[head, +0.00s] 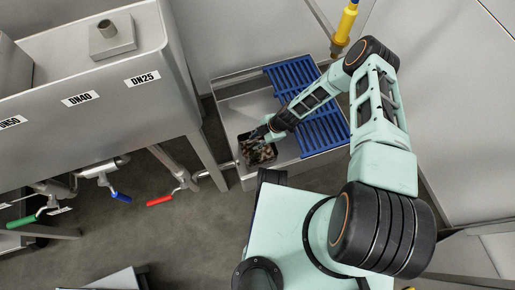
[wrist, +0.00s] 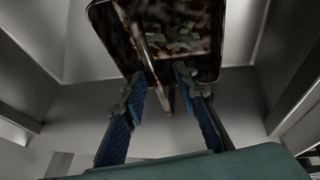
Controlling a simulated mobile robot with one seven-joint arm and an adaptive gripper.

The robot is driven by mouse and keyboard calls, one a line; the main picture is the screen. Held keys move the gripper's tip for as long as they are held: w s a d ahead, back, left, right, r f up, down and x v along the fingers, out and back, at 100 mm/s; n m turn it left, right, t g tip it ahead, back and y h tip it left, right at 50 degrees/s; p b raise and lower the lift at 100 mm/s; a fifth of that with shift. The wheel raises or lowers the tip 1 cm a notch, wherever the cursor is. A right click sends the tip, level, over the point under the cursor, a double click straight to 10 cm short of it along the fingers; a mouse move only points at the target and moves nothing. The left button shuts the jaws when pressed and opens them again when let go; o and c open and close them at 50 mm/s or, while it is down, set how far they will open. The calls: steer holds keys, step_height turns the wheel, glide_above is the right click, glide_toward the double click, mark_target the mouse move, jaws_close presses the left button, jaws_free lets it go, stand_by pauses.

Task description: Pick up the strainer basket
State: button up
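The strainer basket (head: 264,156) is a small, dark, square container with brown rust-like stains and a thin handle. It sits in the grey metal basin (head: 226,115) near its front left corner. It also shows at the top of the wrist view (wrist: 205,63), with lumpy greyish pieces inside. My gripper (head: 261,136) reaches down at the basket from the upper right. In the wrist view its two blue-padded fingers (wrist: 162,88) are apart at the near side of the basket. Part of the thin handle shows between them. I cannot tell whether either finger touches it.
A blue slatted grate (head: 325,132) covers the basin's right part, beneath my forearm. A large steel tank (head: 100,80) stands at left, with pipes and coloured valve handles below, including a red one (head: 160,200). A yellow fitting (head: 346,24) hangs above the basin.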

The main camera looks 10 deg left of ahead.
steer(key=shift+c, duration=0.4)
jaws_close()
